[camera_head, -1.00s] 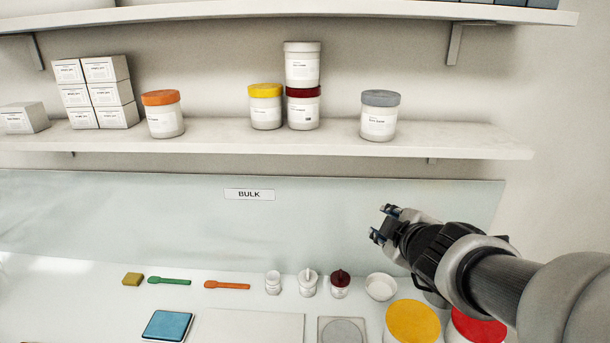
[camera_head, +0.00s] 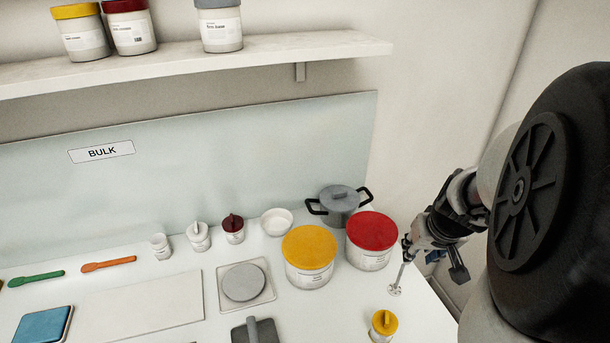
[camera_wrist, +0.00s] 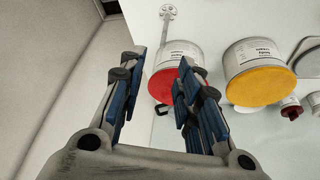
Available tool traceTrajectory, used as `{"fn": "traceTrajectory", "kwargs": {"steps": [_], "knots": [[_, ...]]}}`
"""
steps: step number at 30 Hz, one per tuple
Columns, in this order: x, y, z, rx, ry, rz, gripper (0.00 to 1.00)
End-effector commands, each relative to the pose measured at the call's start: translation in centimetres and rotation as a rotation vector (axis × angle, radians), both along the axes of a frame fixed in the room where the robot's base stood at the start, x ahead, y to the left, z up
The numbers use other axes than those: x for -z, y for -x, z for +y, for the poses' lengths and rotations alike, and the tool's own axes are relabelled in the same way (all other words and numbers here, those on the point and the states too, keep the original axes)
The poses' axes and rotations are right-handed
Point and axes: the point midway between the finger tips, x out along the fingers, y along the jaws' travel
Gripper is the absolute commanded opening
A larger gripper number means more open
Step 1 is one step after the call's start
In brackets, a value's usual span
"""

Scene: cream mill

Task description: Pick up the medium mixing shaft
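A slim metal mixing shaft with a round, perforated disc end (camera_head: 395,290) shows at the counter's right side in the head view. Its other end runs up toward my gripper (camera_head: 408,244) and is hidden there. In the wrist view the disc end (camera_wrist: 168,12) is at the top, with the shaft leading down toward the gap between my fingers. My gripper (camera_wrist: 161,60) is open, its blue-padded fingers apart. I cannot tell whether the shaft touches a finger, nor compare its size with others.
A red-lidded tub (camera_head: 371,236) stands close left of my gripper, with a yellow-lidded tub (camera_head: 309,262) beside it. A grey pot (camera_head: 339,203) is behind. A small yellow-lidded jar (camera_head: 383,325) stands in front. The counter's right edge is close by.

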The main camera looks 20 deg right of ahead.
Motion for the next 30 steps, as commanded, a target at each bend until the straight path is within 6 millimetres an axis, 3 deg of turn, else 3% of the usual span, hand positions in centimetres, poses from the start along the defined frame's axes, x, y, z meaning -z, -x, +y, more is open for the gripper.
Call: {"fn": "traceTrajectory", "kwargs": {"steps": [5, 18, 26, 30], "knots": [[2.3, -0.3, -0.1, 0.028, -0.04, -0.004, 0.31], [10.7, -3.4, -1.8, 0.026, -0.036, -0.006, 0.31], [12.2, -4.1, -2.2, 0.026, -0.033, -0.007, 0.31], [14.1, -5.0, -2.6, 0.026, -0.034, -0.006, 0.31]]}}
